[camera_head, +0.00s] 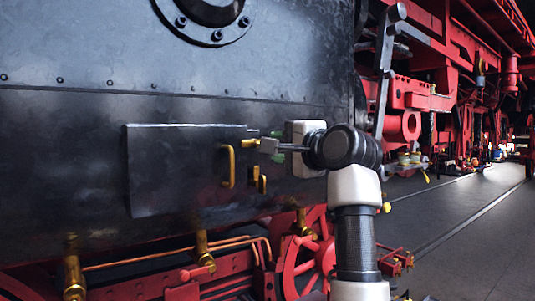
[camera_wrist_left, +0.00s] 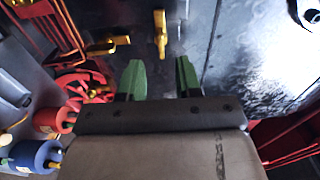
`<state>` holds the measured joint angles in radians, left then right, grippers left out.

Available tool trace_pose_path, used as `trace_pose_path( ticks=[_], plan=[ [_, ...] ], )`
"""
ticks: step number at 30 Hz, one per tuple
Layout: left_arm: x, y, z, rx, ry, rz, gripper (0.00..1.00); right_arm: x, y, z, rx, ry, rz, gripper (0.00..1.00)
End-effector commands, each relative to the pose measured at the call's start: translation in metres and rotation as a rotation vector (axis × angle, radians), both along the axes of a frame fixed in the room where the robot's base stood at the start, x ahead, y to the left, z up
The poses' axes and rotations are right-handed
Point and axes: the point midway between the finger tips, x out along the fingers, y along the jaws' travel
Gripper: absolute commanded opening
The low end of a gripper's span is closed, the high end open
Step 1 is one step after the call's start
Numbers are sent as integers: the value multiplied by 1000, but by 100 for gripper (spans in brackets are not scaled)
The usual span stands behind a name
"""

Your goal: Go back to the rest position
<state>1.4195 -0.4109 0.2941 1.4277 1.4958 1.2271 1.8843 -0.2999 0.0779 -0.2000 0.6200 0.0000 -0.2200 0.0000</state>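One arm of mine rises from the bottom of the head view, right of centre. Its gripper (camera_head: 283,147) points left, close to the dark boiler wall. Green fingers partly show there and match those of my left gripper (camera_wrist_left: 160,80) in the left wrist view. The two fingers stand apart with nothing between them. A dark rectangular panel (camera_head: 175,170) lies against the wall to the left, with a brass handle (camera_head: 228,167) and a small brass latch (camera_head: 258,181). A brass piece (camera_wrist_left: 160,35) shows beyond the fingertips in the wrist view. My right gripper is not seen.
Brass fittings (camera_head: 73,275), copper pipes and a red spoked wheel (camera_head: 305,262) lie below the panel. Red locomotive framework (camera_head: 420,95) stands at the right. Grey floor (camera_head: 470,235) is open at the lower right. A blue cylinder (camera_wrist_left: 35,155) and a red one (camera_wrist_left: 55,120) show in the wrist view.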

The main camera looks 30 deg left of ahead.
Motion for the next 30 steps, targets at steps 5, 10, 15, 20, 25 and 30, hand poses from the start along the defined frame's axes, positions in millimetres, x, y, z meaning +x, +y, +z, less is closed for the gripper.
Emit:
trace_pose_path(
  ticks=[5,10,15,20,25,30],
  plan=[
    [-7,-17,-1,1,0,1,34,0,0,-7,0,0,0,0],
    [-9,-20,0,-2,1,2,34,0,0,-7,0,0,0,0],
    [-9,-20,0,-2,1,2,34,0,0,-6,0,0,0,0],
    [-9,-20,0,-1,0,2,34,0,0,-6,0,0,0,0],
    [-7,-15,-6,53,30,22,34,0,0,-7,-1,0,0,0],
    [-6,3,-35,400,229,142,34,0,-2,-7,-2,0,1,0]
  ],
)
